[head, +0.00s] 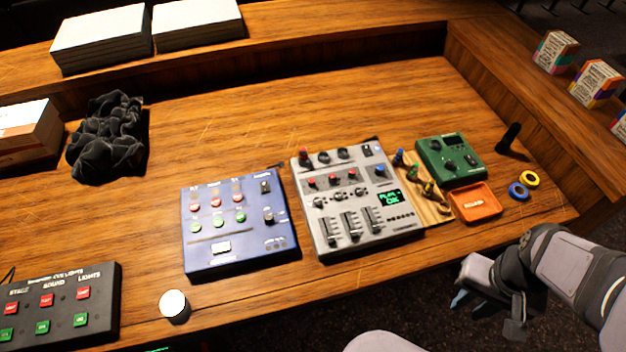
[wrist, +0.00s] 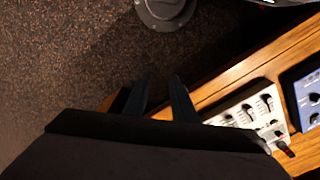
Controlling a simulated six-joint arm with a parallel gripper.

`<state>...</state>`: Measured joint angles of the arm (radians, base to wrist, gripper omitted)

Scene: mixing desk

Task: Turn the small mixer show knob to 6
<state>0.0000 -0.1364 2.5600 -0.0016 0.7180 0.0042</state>
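I cannot read which knob is labelled show, nor any knob's setting. My gripper (head: 470,301) is off the desk's front edge, right of and below the grey mixer. Its fingers stand apart in the wrist view (wrist: 163,80), with nothing between them.
A green box (head: 450,160) with knobs, an orange tray (head: 475,203) and small colored pieces stand right of the grey mixer. Tape rings (head: 529,179) lie farther right. A button panel (head: 60,305) and a white round object (head: 174,306) are at left.

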